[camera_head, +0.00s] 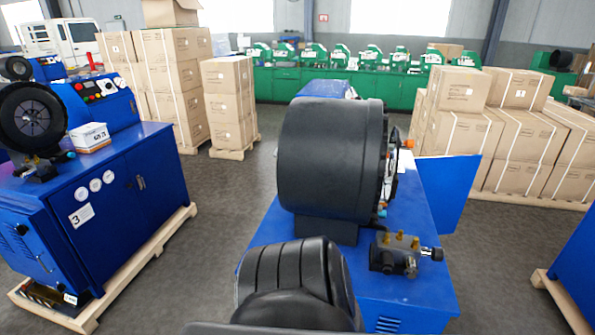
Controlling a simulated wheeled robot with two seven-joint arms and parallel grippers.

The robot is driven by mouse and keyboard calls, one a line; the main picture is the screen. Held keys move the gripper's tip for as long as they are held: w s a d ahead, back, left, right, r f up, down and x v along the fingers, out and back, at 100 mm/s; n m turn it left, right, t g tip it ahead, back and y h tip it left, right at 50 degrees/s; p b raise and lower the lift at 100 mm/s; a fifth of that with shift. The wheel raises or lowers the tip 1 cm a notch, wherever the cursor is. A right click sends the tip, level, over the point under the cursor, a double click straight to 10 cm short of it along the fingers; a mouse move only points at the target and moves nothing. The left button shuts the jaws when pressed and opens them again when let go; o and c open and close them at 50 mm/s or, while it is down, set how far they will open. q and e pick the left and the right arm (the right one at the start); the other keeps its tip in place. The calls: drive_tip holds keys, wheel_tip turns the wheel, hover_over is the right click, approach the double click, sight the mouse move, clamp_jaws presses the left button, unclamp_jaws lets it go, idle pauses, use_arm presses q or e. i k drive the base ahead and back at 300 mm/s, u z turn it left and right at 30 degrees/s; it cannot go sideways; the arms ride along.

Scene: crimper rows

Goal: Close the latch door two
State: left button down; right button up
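A blue crimping machine (405,280) stands in the middle, with a large black drum (325,155) on top. A flat blue panel (450,190), which looks like its door, sticks out to the right from behind the drum side and stands open. Its hinge and latch are hidden, and no number two shows on it. Neither of my grippers is in view. A black ribbed rounded part (290,280) fills the bottom middle and covers part of the machine; I cannot tell whether it is mine.
A blue machine marked 3 (90,220) stands on a wooden pallet (150,250) at left, its doors shut. Stacked cartons (455,125) stand behind the panel at right. Another blue machine (575,255) shows at the right edge. Grey floor (490,245) is clear between.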

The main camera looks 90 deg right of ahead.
sight(447, 181)
drive_tip(key=z, duration=1)
drive_tip(key=i, duration=3.2)
drive_tip(key=z, duration=2.45)
drive_tip(key=i, duration=4.35)
drive_tip(key=z, duration=0.5)
